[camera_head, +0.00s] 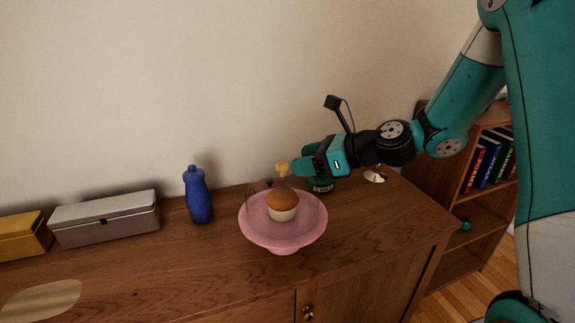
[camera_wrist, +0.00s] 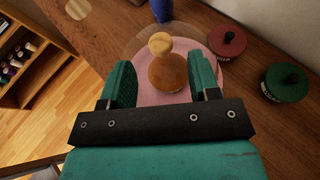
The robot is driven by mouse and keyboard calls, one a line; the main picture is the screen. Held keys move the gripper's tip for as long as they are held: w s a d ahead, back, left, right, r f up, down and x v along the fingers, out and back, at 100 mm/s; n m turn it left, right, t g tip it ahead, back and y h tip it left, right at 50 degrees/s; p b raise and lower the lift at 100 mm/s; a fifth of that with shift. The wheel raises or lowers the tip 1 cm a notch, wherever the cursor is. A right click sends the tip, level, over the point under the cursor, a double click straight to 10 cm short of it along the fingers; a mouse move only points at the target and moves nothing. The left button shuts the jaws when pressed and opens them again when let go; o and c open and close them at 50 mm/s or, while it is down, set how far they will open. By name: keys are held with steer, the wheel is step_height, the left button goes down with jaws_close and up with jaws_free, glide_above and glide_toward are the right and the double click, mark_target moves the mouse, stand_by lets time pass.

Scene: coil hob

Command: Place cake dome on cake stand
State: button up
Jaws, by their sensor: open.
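The pink cake stand (camera_head: 283,238) stands upright on the wooden sideboard, and its plate also shows in the wrist view (camera_wrist: 178,98). A brown-topped cake (camera_head: 282,204) sits on its plate. The clear cake dome, marked by its pale wooden knob (camera_head: 282,168), stands over the cake and appears to rest on the plate; its rim is faint. My gripper (camera_head: 300,166) is beside the knob, to its right. In the wrist view my gripper (camera_wrist: 163,74) has its fingers apart, with the knob (camera_wrist: 160,43) showing beyond them and nothing gripped.
A blue bottle (camera_head: 198,196) stands left of the stand. A grey box (camera_head: 105,218) and a yellow box (camera_head: 22,237) are farther left. A red lidded pot (camera_wrist: 227,41) and a green lidded pot (camera_wrist: 286,83) stand close by. A bookshelf (camera_head: 480,205) is at right.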

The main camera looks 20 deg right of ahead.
steer(key=v, duration=0.5)
steer(key=s+a+r+n+g+h, duration=0.15)
steer(key=s+a+n+g, duration=0.55)
steer(key=s+a+n, duration=0.8)
steer(key=s+d+n+g+h, duration=0.2)
steer(key=s+n, duration=0.7)
steer(key=n, duration=0.9)
steer(key=shift+d+r+n+h, duration=0.2)
steer(key=shift+d+n+h, duration=0.15)
steer(key=shift+h, duration=0.9)
